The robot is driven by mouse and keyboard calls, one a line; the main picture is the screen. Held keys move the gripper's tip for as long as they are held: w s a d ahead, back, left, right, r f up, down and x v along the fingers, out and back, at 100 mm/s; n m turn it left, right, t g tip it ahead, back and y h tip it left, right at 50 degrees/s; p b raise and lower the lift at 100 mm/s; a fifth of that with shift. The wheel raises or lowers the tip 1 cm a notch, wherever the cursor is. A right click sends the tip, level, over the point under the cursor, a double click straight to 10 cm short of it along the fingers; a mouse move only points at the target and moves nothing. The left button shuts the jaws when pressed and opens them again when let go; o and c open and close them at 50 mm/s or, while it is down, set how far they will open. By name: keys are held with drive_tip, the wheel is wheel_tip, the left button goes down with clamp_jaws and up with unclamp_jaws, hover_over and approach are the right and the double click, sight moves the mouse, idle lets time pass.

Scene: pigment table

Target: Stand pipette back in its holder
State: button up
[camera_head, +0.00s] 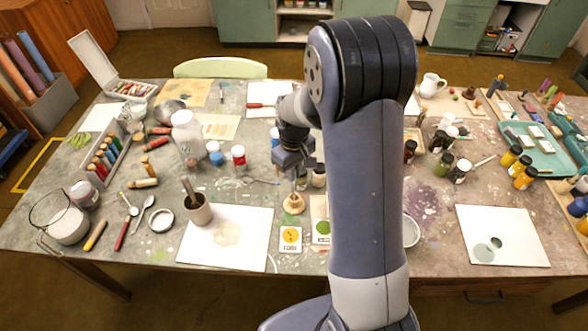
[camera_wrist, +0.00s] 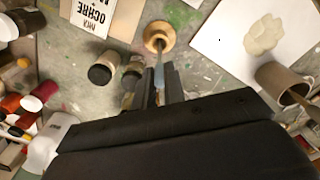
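The pipette (camera_wrist: 159,72) is a thin, pale blue, see-through tube. My gripper (camera_wrist: 157,92) is shut on it, with the two dark fingers close on either side. The holder (camera_wrist: 160,36) is a small round wooden piece standing on the table, and it also shows in the head view (camera_head: 294,204). My gripper (camera_head: 294,168) is above the holder in the head view, pointing down. The pipette's lower end points at the holder and overlaps it in the wrist view; I cannot tell whether it is inside.
Small dark-capped bottles (camera_wrist: 101,73) stand close beside my gripper. Yellow (camera_head: 290,239) and green (camera_head: 321,230) cards lie in front. My arm hides part of the table's middle.

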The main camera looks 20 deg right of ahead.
drive_tip(key=shift+o, duration=0.4)
drive_tip(key=shift+f, duration=0.1)
drive_tip(key=o, duration=0.5)
drive_tip(key=shift+o, duration=0.2)
wheel_tip(320, 180, up, 11)
drive_tip(key=shift+b, duration=0.45)
drive_tip(key=shift+f, duration=0.15)
